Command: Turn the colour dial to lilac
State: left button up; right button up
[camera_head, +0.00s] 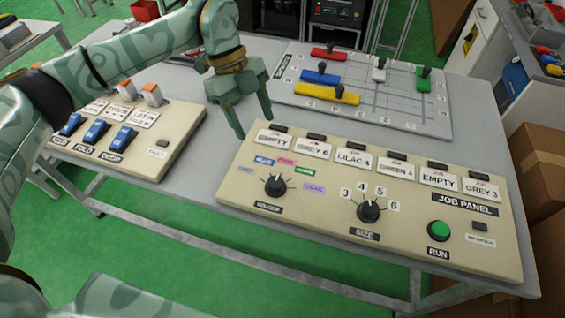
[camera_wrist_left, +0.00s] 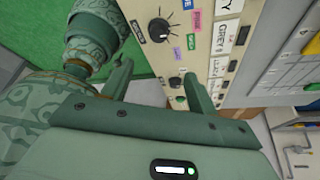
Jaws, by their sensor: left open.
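The colour dial (camera_head: 275,186) is a black round knob on the beige job panel (camera_head: 225,188), at its left end. Grey, blue, pink, green and lilac labels fan around it; the lilac label (camera_head: 314,189) is on the right. I cannot tell surely where its pointer aims. My left gripper (camera_head: 256,122) is open and empty, above the panel's back left corner, behind the dial and apart from it. In the left wrist view the dial (camera_wrist_left: 159,31) lies beyond the open fingers (camera_wrist_left: 158,82), with the lilac label (camera_wrist_left: 176,54) nearby. My right gripper is out of view.
The size dial (camera_head: 369,211) and green RUN button (camera_head: 439,231) are to the right on the panel. A switch box (camera_head: 185,125) stands left, and a board with coloured sliders (camera_head: 435,122) stands behind.

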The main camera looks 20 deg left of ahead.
pick_arm(q)
jog(key=b, duration=0.3)
send_near(275, 181)
jog(key=x, duration=0.7)
jog(key=shift+s+d+f, duration=0.1)
jog(key=shift+f, duration=0.15)
jog(key=shift+s+d+f, duration=0.1)
jog(key=shift+d+f, duration=0.05)
jog(key=shift+f, duration=0.35)
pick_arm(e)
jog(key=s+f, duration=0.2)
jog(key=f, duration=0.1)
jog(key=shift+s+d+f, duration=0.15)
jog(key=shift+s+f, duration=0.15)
pick_arm(q)
jog(key=c, duration=1)
